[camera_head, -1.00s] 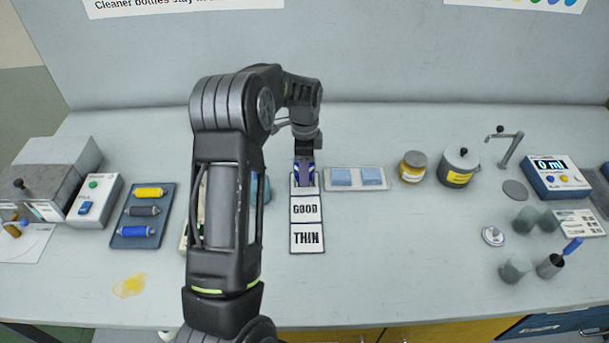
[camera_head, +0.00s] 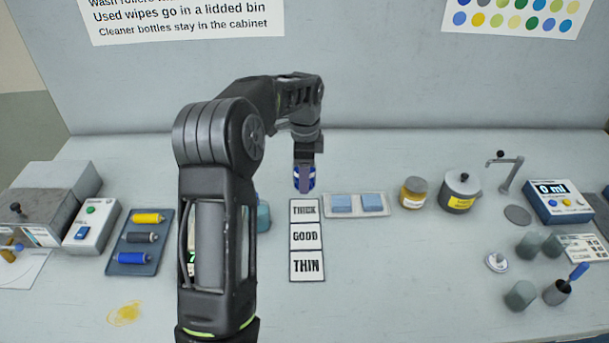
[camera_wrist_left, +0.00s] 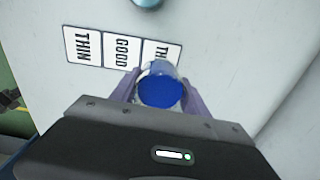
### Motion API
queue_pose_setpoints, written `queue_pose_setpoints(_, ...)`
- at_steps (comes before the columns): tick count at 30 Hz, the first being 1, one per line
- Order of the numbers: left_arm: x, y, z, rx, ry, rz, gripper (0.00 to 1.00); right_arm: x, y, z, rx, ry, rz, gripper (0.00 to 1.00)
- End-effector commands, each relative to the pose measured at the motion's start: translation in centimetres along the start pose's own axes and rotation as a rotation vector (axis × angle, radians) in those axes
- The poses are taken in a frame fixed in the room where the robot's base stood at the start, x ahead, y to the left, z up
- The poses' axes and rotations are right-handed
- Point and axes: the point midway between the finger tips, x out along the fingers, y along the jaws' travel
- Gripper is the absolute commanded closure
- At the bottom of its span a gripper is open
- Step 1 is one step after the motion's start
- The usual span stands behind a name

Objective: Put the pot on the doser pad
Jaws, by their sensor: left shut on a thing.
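My left gripper (camera_head: 304,178) is shut on a small pot with blue contents (camera_wrist_left: 161,92). In the left wrist view the pot sits upright-looking between the two fingers, its round blue top facing the camera. In the head view the blue-and-white pot shows just behind the THICK card (camera_head: 304,210), apparently above the table. The doser pad (camera_head: 517,214) is a bare grey disc below a bent metal spout (camera_head: 510,175) at the right, well away from the pot. My right gripper is not in view.
Between pot and pad stand a tray with blue pads (camera_head: 357,213), a yellow jar (camera_head: 413,192) and a lidded grey pot (camera_head: 459,192). The 0 ml box (camera_head: 556,200) is right of the pad. Grey cups (camera_head: 528,245) stand in front. The front middle table is clear.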

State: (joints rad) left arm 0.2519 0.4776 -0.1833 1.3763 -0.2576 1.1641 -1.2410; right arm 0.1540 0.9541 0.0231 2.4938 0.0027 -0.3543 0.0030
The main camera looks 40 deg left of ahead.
Motion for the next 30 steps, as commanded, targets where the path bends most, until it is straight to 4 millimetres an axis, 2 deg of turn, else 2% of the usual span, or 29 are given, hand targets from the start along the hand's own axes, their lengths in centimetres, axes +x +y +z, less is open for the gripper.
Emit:
queue_pose_setpoints(5,0.0,0.1,-0.3,-0.007,0.001,0.0,0.94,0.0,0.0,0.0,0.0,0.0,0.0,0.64)
queue_pose_setpoints(8,0.0,0.5,-1.3,-0.039,0.002,0.0,0.94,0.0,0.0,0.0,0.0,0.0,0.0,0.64)
queue_pose_setpoints(13,0.1,2.3,-4.8,-0.168,0.005,0.004,0.94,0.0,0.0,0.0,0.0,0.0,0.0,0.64)
queue_pose_setpoints(17,0.1,4.7,-8.8,-0.326,0.007,0.006,0.94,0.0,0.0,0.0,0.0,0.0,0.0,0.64)
queue_pose_setpoints(24,0.2,10.5,-15.7,-0.66,0.004,0.007,0.94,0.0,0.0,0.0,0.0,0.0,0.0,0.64)
queue_pose_setpoints(30,0.3,14.0,-18.7,-0.855,0.001,0.001,0.94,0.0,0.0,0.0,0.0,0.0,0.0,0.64)
